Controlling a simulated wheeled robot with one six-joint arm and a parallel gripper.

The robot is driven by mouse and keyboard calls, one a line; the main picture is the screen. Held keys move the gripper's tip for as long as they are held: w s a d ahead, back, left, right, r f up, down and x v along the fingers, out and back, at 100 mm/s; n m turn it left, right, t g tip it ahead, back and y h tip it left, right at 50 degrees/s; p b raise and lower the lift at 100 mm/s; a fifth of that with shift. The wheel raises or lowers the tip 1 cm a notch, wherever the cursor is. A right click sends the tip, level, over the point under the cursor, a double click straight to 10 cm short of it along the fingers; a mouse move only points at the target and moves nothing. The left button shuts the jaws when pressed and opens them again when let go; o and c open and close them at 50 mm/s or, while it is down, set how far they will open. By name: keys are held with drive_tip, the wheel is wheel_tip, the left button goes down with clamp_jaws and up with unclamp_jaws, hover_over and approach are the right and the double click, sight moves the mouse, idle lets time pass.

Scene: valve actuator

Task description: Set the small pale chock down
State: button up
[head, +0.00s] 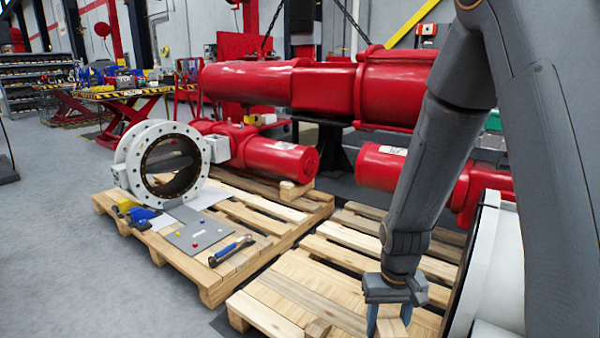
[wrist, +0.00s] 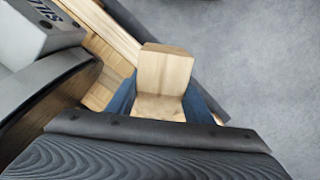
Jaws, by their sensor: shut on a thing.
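My gripper (head: 389,318) points down over the near part of the right pallet in the head view. It also shows in the wrist view (wrist: 160,104), with a blue finger on each side of the small pale chock (wrist: 166,68). The chock is a light wooden block, gripped between the fingers, with its far end sticking out beyond them. In the head view the chock is hard to tell from the pale pallet boards behind it. I cannot tell whether it touches anything below.
The right pallet (head: 300,285) has bare boards left of my gripper. A large white flanged part (head: 481,262) stands close at right. The left pallet (head: 262,212) carries a white valve (head: 128,160), a red actuator (head: 282,158) and tools. Grey floor (wrist: 265,60) lies right of the chock.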

drive_tip(key=shift+s+r+p, duration=0.35)
drive_tip(key=shift+r+p, duration=1.6)
drive_tip(key=shift+p, duration=1.05)
drive_tip(key=shift+s+r+p, duration=0.3)
drive_tip(key=shift+r+p, duration=1.6)
drive_tip(key=shift+p, duration=1.15)
drive_tip(key=shift+s+r+p, duration=0.35)
drive_tip(key=shift+r+p, duration=1.6)
drive_tip(key=shift+p, duration=1.05)
